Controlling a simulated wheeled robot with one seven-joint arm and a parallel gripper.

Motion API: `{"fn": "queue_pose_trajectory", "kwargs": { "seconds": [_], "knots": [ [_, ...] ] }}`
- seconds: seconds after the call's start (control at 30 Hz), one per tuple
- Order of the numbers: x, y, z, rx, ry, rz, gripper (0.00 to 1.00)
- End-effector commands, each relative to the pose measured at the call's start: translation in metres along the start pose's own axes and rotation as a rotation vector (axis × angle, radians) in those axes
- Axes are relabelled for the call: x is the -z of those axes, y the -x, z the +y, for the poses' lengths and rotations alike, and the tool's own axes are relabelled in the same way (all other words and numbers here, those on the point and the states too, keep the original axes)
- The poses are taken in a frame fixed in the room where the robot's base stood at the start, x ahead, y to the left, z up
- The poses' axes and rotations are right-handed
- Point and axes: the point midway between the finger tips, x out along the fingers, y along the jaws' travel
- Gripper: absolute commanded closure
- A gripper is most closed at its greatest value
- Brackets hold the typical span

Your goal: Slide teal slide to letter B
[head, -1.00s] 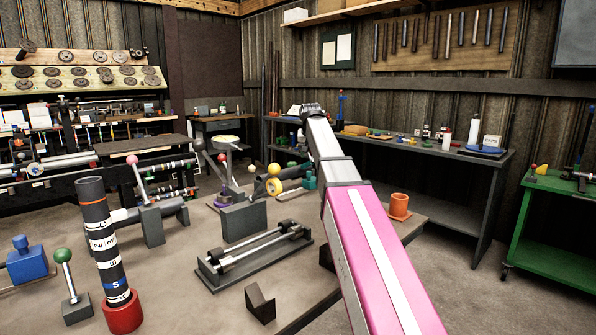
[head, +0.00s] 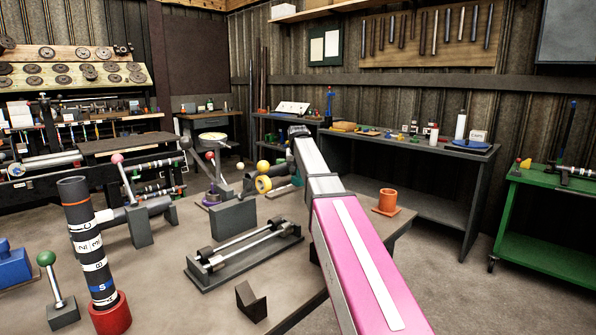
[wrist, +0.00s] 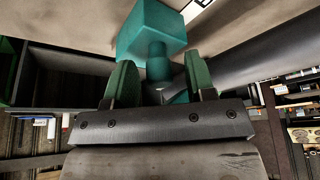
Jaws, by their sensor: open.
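The teal slide, a block on a short round stem (wrist: 152,32), fills the upper middle of the wrist view. My gripper (wrist: 160,82) is open, with its two green fingers on either side of the stem's lower end. I cannot tell whether either finger touches it. Part of a white label with dark marks (wrist: 199,4) shows at the top edge, but its letter is not readable. In the head view my arm hides the gripper, and I cannot make out the slide or letter B clearly.
A dark fixture with twin rods (head: 245,250), a black wedge (head: 250,300) and an orange cup (head: 387,202) are on the table near my arm. A black lettered cylinder (head: 88,240) stands in a red base at left. A green cart (head: 545,225) is at right.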

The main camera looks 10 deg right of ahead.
Motion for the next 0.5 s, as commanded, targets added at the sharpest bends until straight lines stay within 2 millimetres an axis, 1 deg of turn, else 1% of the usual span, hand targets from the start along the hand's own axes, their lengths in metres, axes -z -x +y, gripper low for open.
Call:
{"fn": "queue_pose_trajectory", "kwargs": {
  "seconds": [0.2,0.23,0.27,0.3,0.37,0.4,0.5],
  "knots": [
    [-0.0001,-0.0005,0.0001,0.000,0.000,0.000,0.50],
    [-0.0001,-0.0005,0.0001,0.000,0.000,0.000,0.53],
    [-0.0001,-0.0005,0.0001,0.000,0.000,0.000,0.63],
    [-0.0001,-0.0004,0.0001,0.000,0.000,0.000,0.76],
    [0.0000,-0.0004,0.0001,0.000,0.000,0.000,0.95],
    [-0.0001,-0.0004,0.0001,0.000,0.000,0.000,1.00],
    [-0.0004,-0.0002,-0.0001,0.000,0.000,0.000,1.00]
  ]
}}
